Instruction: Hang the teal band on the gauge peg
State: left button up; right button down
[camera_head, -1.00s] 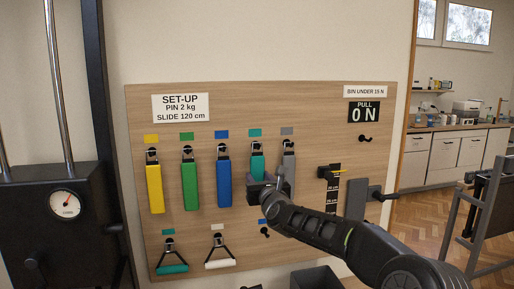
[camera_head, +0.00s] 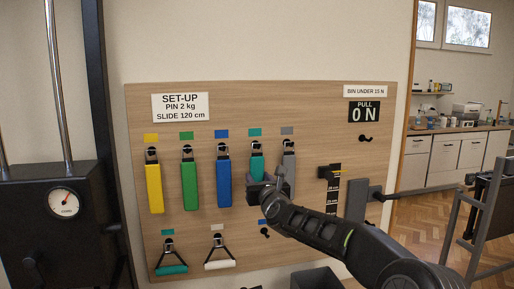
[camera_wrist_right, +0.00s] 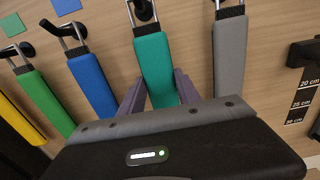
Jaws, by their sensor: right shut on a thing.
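The teal band (camera_head: 257,165) hangs by its metal loop on a black peg, under a teal tag, between the blue and grey bands. My right gripper (camera_head: 263,184) is at the band's lower part and hides its bottom end. In the right wrist view the gripper's fingers (camera_wrist_right: 158,92) are on both sides of the teal band (camera_wrist_right: 154,62), shut on it. My left gripper is not in view.
Yellow (camera_head: 155,188), green (camera_head: 190,184), blue (camera_head: 224,182) and grey (camera_head: 289,176) bands hang on pegs in a row. A black slide bracket (camera_head: 329,172) and a grey lever (camera_head: 357,199) stick out right of them. A dark bin (camera_head: 315,279) stands below.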

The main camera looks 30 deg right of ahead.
jog(key=shift+f, duration=0.15)
dwell(0.7)
jog(key=c, duration=0.8)
grip_release()
jog(key=shift+s+a+f+b, duration=0.1)
jog(key=shift+s+b, duration=0.15)
jog(key=shift+b, duration=0.35)
jog(key=b+v, duration=0.4)
jog(key=v, duration=0.3)
jog(key=shift+b, duration=0.35)
jog(key=shift+s, duration=0.15)
